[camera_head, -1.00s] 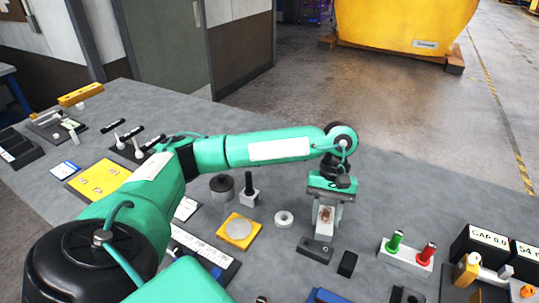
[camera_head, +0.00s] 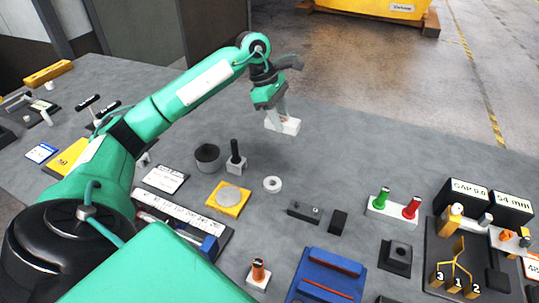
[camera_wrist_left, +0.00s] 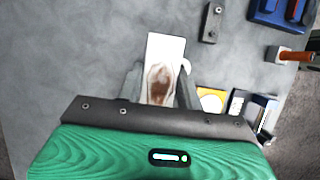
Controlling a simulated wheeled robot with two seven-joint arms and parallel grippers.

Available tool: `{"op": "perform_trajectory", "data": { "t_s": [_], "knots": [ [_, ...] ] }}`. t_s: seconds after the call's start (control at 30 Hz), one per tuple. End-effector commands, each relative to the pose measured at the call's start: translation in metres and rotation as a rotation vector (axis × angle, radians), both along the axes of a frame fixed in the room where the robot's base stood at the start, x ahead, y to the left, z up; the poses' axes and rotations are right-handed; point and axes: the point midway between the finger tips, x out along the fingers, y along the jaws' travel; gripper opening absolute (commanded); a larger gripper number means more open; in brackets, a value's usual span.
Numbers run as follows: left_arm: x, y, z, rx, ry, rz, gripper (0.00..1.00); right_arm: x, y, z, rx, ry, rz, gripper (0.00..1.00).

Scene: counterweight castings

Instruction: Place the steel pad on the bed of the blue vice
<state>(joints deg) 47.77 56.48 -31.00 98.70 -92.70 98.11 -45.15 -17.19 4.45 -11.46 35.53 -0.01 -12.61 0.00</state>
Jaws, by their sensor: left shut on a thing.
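My left gripper (camera_head: 274,114) is shut on a pale rectangular block with a brown patch, which appears to be the steel pad (camera_head: 288,127). It holds the pad above the grey table, clear of other objects. In the left wrist view the pad (camera_wrist_left: 165,55) sticks out between the fingers (camera_wrist_left: 158,88). My right gripper is not in view.
A dark block with pins (camera_head: 304,211), a small black block (camera_head: 338,221) and a white ring (camera_head: 272,184) lie between pad and vice. A stand with green and red pegs (camera_head: 392,212) is to the right. The back of the table is mostly bare.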

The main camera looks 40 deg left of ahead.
Motion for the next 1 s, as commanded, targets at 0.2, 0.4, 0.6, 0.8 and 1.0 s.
{"op": "perform_trajectory", "data": {
  "t_s": [0.2,0.4,0.6,0.8,1.0],
  "knots": [
    [-0.001,0.000,-0.049,-0.001,0.005,0.000,0.00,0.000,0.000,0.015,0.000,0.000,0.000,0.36],
    [-0.001,-0.001,-0.096,-0.002,0.004,-0.001,0.00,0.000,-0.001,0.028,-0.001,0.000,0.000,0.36],
    [0.000,0.000,-0.125,0.000,0.000,-0.002,0.00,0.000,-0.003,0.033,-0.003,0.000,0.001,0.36],
    [0.000,-0.001,-0.138,0.000,0.000,-0.002,0.00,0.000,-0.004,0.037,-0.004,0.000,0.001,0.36],
    [0.000,-0.001,-0.166,-0.001,0.001,-0.002,0.00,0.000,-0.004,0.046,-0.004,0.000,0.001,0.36]
  ]
}}
